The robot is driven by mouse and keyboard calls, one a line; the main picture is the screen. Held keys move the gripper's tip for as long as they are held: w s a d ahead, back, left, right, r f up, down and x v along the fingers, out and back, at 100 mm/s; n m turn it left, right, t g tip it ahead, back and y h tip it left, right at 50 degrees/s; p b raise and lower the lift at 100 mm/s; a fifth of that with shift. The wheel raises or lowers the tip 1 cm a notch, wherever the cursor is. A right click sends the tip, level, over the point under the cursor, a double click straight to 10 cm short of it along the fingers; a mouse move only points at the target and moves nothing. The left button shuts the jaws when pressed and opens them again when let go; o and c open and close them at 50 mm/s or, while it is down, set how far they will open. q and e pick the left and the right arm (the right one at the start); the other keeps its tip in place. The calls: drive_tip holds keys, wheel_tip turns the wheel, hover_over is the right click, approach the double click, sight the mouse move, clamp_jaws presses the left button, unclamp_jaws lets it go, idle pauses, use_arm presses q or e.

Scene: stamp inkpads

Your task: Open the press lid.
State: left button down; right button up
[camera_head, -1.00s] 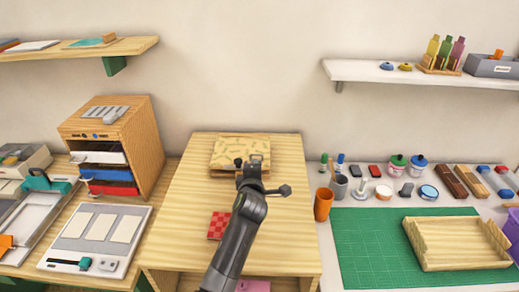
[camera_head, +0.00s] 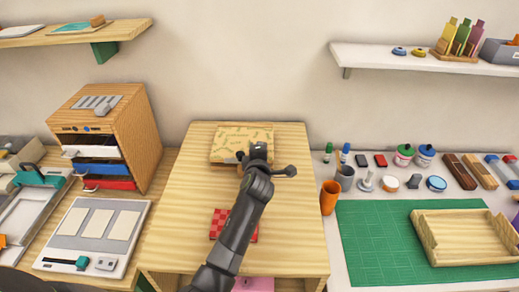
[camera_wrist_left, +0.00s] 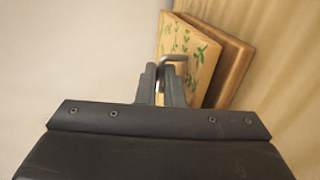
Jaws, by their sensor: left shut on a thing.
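The press (camera_head: 229,141) is a flat wooden block at the back of the light wooden table, with a leaf pattern on its lid. In the left wrist view the patterned lid (camera_wrist_left: 180,38) lies over a brown wooden base (camera_wrist_left: 231,68). A bent grey metal handle (camera_wrist_left: 176,57) stands out from the lid's near edge. My left gripper (camera_wrist_left: 166,72) is shut on this handle. In the head view my left gripper (camera_head: 252,160) is at the press's front edge and hides part of it. I cannot tell whether the lid is raised.
A red checked pad (camera_head: 218,222) lies on the table beside my arm. A wooden drawer cabinet (camera_head: 143,150) stands to the left. On the right, a green mat (camera_head: 370,230) holds a wooden tray (camera_head: 470,255). An orange cup (camera_head: 329,197) stands near the table's right edge.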

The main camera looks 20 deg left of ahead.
drive_tip(key=shift+w, duration=0.25)
use_arm(q)
drive_tip(key=shift+r, duration=0.1)
use_arm(e)
drive_tip(key=shift+r, duration=0.15)
